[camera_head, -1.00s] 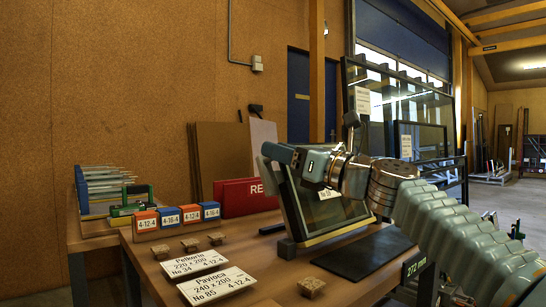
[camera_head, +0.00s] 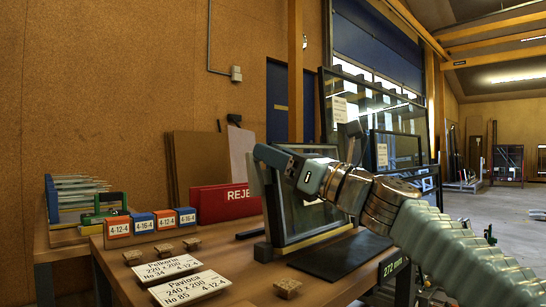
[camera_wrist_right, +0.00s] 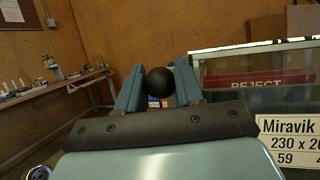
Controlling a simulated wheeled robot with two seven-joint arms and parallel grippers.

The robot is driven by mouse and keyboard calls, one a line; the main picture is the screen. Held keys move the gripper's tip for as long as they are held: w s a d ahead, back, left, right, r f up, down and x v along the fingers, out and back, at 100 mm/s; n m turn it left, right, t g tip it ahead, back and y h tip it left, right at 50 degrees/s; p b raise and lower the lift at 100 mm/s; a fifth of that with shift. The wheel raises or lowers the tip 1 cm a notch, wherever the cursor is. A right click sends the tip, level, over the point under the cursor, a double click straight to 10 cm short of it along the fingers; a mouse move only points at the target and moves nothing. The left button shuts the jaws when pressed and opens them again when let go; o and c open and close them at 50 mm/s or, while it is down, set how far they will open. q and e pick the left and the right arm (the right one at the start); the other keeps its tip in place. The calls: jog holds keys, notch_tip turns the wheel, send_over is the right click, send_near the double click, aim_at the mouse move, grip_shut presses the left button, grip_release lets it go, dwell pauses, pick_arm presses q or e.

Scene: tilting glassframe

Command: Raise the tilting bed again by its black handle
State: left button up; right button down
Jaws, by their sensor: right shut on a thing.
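The tilting bed (camera_head: 269,207) stands on the table with a dark-framed glass pane (camera_head: 305,215) close to upright on it. My right gripper (camera_head: 264,154) is at its upper left corner, with the arm coming in from the right. In the right wrist view, my right gripper (camera_wrist_right: 160,84) is shut on the round black knob of the handle (camera_wrist_right: 161,81), one blue-grey finger on each side. The gripper hides the handle in the head view. In the wrist view the pane (camera_wrist_right: 240,62) is to the right, apart from the fingers. My left gripper is not in view.
A black mat (camera_head: 330,257) lies in front of the bed. A red REJECT box (camera_head: 217,204) stands behind to the left. Labelled blocks (camera_head: 142,223), white cards (camera_head: 190,288) and small cork blocks (camera_head: 288,288) lie on the table's left and front.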

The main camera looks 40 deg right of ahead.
jog(key=shift+f, duration=0.1)
jog(key=c, duration=1.1)
grip_release()
jog(key=shift+s, duration=0.15)
jog(key=shift+o, duration=0.2)
jog(key=v, duration=1.3)
jog(key=shift+s+d, duration=0.2)
jog(key=shift+s, duration=0.1)
jog(key=shift+s+f, duration=0.1)
